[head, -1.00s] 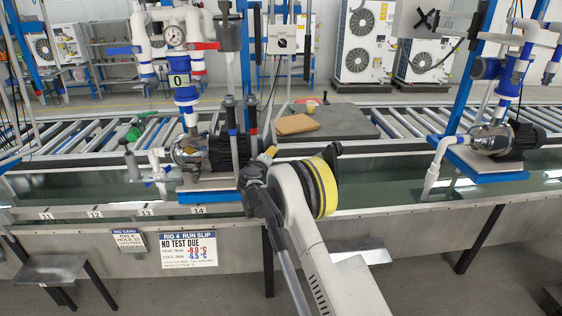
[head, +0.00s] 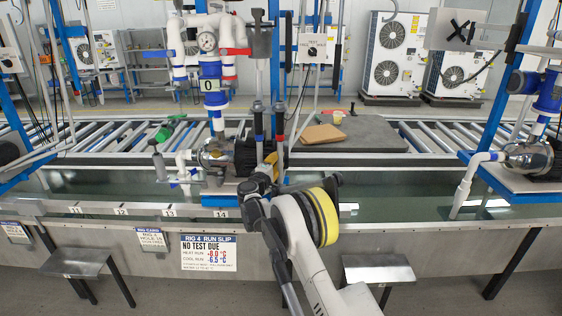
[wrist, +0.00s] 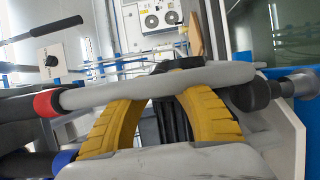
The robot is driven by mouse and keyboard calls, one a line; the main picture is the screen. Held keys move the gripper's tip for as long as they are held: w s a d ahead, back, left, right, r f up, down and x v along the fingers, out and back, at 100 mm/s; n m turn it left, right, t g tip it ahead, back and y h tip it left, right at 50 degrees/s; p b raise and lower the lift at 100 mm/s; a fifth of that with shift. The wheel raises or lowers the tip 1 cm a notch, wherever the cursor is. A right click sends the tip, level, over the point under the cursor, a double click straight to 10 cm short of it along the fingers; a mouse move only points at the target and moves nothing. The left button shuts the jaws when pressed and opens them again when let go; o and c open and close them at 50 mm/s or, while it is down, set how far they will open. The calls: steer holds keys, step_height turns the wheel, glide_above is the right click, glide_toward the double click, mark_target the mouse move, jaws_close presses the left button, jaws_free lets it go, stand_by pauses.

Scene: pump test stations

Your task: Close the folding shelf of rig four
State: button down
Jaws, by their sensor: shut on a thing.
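A flat grey metal shelf (head: 78,262) sticks out level from the trough front, left of the rig 4 run slip (head: 208,256). A similar grey shelf (head: 378,268) stands out on the right, partly behind my arm. I cannot tell which belongs to rig four. My gripper (head: 270,160) is at the pump above the trough edge, away from both shelves. In the wrist view its yellow fingers (wrist: 165,112) seem shut around a grey rod (wrist: 160,85) with a red band. Their tips are partly hidden behind the rod.
The pump (head: 215,155) with upright pipes stands just left of my gripper. Two banded upright rods (head: 257,118) rise there. A tan block (head: 323,133) lies on a dark mat (head: 365,135). Another pump station (head: 525,160) is at the right. The floor before the trough looks clear.

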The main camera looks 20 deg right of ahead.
steer(key=shift+a, duration=0.25)
steer(key=c, duration=1.2)
jaws_free()
steer(key=shift+a, duration=0.15)
steer(key=v, duration=1.1)
steer(key=shift+s+a, duration=0.15)
steer(key=shift+s, duration=0.3)
